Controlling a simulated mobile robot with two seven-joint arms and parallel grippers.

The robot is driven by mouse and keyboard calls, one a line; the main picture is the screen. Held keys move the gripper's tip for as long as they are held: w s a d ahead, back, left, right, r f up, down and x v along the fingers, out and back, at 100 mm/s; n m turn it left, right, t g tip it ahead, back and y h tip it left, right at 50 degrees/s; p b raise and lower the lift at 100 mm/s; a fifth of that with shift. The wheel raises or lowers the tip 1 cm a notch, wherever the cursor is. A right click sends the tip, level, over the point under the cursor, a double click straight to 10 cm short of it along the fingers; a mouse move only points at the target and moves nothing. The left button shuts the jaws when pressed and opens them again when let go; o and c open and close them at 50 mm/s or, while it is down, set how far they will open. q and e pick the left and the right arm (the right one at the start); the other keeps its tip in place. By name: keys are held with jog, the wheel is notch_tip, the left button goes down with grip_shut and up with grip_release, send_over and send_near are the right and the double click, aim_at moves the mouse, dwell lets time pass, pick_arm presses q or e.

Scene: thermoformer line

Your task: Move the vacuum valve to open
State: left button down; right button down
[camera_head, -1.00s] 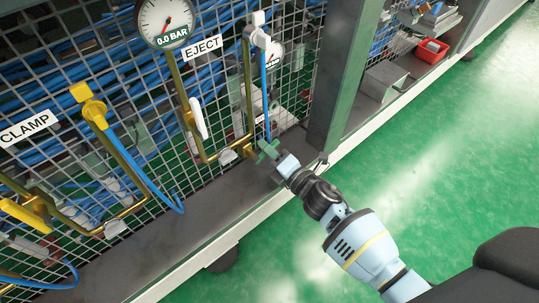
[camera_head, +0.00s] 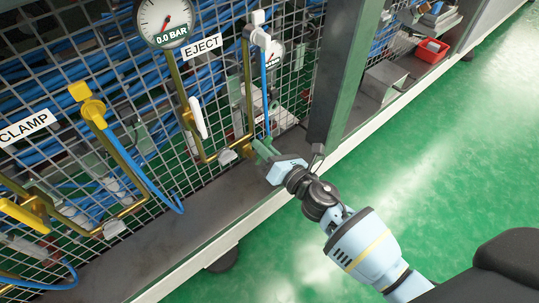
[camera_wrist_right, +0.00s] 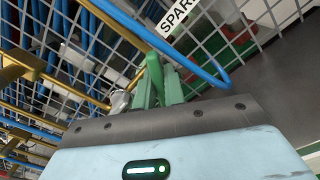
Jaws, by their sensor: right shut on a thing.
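My right gripper (camera_head: 259,147) is at the low end of the brass pipework, in front of the mesh panel. Its green fingers (camera_wrist_right: 158,92) are shut on a bright green handle (camera_wrist_right: 154,72), which stands between them in the right wrist view. In the head view the fingers largely hide this handle. No label reading "vacuum" is legible, so its name cannot be confirmed. A round gauge (camera_head: 165,20) above reads 0.0 BAR. My left gripper is not in view.
A white lever (camera_head: 198,118) hangs below the EJECT label (camera_head: 202,47). Yellow valve handles (camera_head: 93,108) are near the CLAMP label (camera_head: 24,128). A blue hose (camera_wrist_right: 165,45) runs close to the fingers, by a SPARE label (camera_wrist_right: 178,18). A green post (camera_head: 340,80) stands right of the gripper.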

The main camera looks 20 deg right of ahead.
jog(key=n, duration=0.2)
jog(key=a+n, duration=0.1)
jog(key=shift+s+r, duration=0.2)
jog(key=shift+s, duration=0.05)
jog(key=shift+n, duration=0.3)
jog(key=shift+a, duration=0.1)
jog(key=n, duration=0.3)
jog(key=shift+s+a, duration=0.15)
jog(key=shift+a, duration=0.25)
jog(key=c, duration=1.4)
grip_release()
jog(key=shift+r, duration=0.1)
jog(key=v, duration=0.8)
